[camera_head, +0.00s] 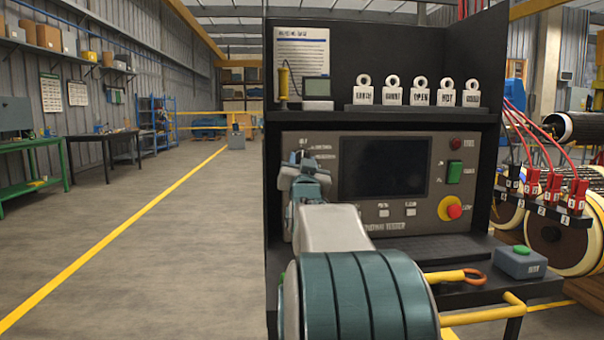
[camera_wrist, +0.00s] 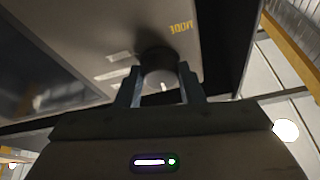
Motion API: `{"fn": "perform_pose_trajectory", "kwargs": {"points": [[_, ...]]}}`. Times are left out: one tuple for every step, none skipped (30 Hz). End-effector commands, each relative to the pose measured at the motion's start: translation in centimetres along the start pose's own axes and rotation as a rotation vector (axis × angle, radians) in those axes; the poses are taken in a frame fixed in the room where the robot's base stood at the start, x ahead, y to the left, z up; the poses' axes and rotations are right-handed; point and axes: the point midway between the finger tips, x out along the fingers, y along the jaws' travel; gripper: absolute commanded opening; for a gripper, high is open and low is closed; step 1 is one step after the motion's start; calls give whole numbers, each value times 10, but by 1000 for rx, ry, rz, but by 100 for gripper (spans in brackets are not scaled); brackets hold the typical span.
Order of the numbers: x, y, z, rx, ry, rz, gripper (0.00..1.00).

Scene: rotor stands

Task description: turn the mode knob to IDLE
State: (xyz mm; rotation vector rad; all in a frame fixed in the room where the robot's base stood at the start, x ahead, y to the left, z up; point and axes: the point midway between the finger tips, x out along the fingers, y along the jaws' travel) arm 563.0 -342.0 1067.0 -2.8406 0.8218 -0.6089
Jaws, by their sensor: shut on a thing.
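The mode knob (camera_wrist: 158,68) is a dark round knob on the grey tester panel, seen in the wrist view beside the yellow word MODE. My gripper (camera_wrist: 160,84) has one finger on each side of the knob and is shut on it. A small white mark shows on the knob, but which position it points at is not readable. In the head view my gripper (camera_head: 303,168) is at the left part of the tester panel (camera_head: 360,222), and my arm hides the knob there.
A dark screen (camera_head: 385,167), a green switch (camera_head: 454,172) and a red-and-yellow stop button (camera_head: 453,208) are right of my gripper. A shelf above bears several white tags (camera_head: 420,96). A grey box with a green button (camera_head: 521,262) and an orange-handled hook (camera_head: 455,277) lie on the ledge.

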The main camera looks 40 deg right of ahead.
Motion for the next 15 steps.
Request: {"fn": "perform_pose_trajectory", "kwargs": {"points": [[0, 0, 1, -17, 2, -7, 12], [0, 0, 1, -27, 2, -11, 12], [0, 0, 0, -39, 1, -15, 12], [0, 0, 0, -46, 0, -18, 12], [0, 0, 0, -53, 0, -21, 12], [0, 0, 0, -61, -1, -24, 12], [0, 0, 0, -66, -1, -26, 12], [0, 0, 0, -69, -1, -27, 12], [0, 0, 0, -73, -1, -28, 12], [0, 0, 0, -76, -1, -29, 12], [0, 0, 0, -77, -1, -30, 12], [0, 0, -1, -79, -1, -30, 12], [0, 0, -1, -80, -1, -31, 12], [0, 0, -1, -81, -1, -31, 12], [0, 0, -1, -81, -1, -31, 12]]}}
